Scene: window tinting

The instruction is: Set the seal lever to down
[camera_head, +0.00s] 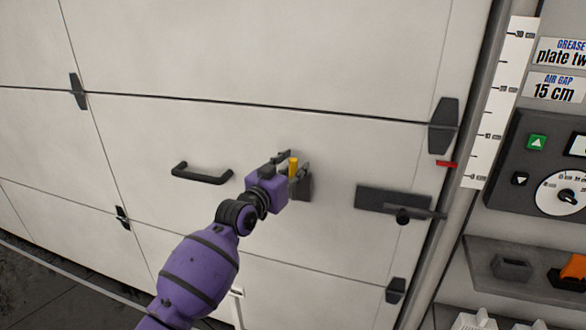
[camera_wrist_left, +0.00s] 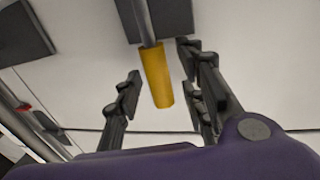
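The seal lever has a yellow grip (camera_head: 293,167) on a grey rod, and its dark base plate (camera_head: 304,189) sits on the pale panelled door. In the head view the grip stands above the base, so the lever points up. My left gripper (camera_head: 291,164) is at the lever, its fingers on either side of the grip. In the left wrist view the yellow grip (camera_wrist_left: 158,78) hangs from the top between the open fingers (camera_wrist_left: 160,85). My right gripper is out of view.
A black pull handle (camera_head: 202,175) is left of my gripper, and a dark latch plate with a knob (camera_head: 380,198) is to the right. A red pointer (camera_head: 446,164) sits by a white scale (camera_head: 500,110). A control panel (camera_head: 512,158) and a shelf (camera_head: 510,253) are far right.

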